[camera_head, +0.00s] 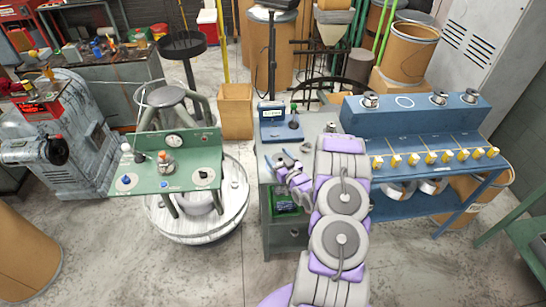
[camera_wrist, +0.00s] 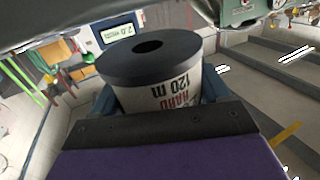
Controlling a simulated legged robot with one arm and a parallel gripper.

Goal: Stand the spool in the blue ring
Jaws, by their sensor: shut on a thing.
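My gripper (camera_head: 282,163) is over the grey cabinet in the head view. In the wrist view its blue fingers (camera_wrist: 212,84) are shut around the spool (camera_wrist: 152,80). The spool has a dark flange with a round hole and a pale label reading HARD 120 m, which appears upside down. In the head view the spool is too small to make out clearly beside my arm. A thin pale empty ring outline (camera_head: 404,102) lies on the blue bench's upper shelf. I cannot tell whether that or a blue mark on the green table is the blue ring.
The blue bench (camera_head: 415,118) carries several small spools and a row of yellow fittings. A scale (camera_head: 273,114) with a lit display stands on the grey cabinet (camera_head: 263,215). The green table (camera_head: 145,174) stands to the left. Open floor lies in front.

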